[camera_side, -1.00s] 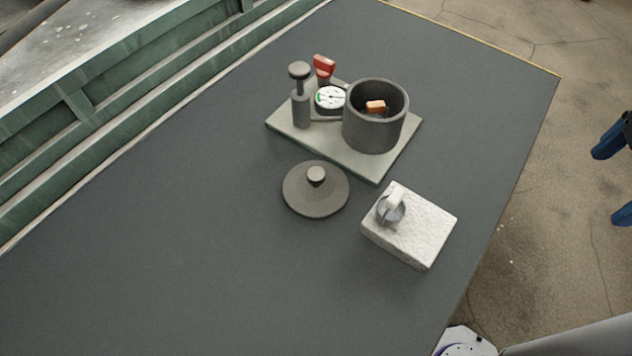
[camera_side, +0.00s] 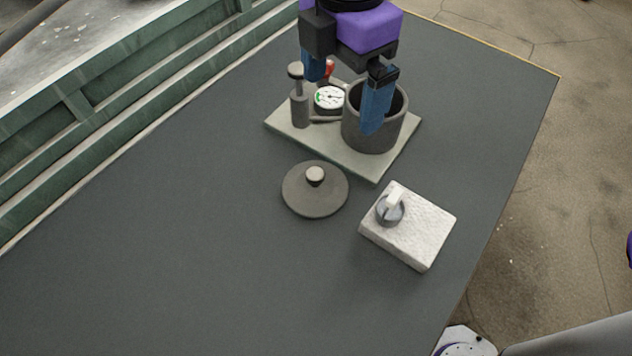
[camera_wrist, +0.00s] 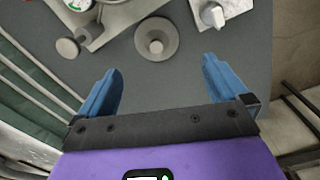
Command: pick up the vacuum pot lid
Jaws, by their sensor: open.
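The pot lid (camera_side: 327,201) is a flat dark grey disc with a round knob (camera_side: 315,175) on top. It lies flat on the table in front of the base plate. The wrist view also shows the lid (camera_wrist: 145,48), ahead of and between the fingers. My gripper (camera_side: 346,92) has blue fingers and is open and empty. In the side view it hangs over the pot area, behind the lid and apart from it. The vacuum pot (camera_side: 354,132) is a dark grey cylinder, partly hidden by one finger; its inside is mostly covered.
The pale base plate (camera_side: 344,158) carries the pot, a pump post (camera_side: 300,108), a white gauge (camera_side: 329,97) and a mostly hidden red handle. The table's left and front are clear.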

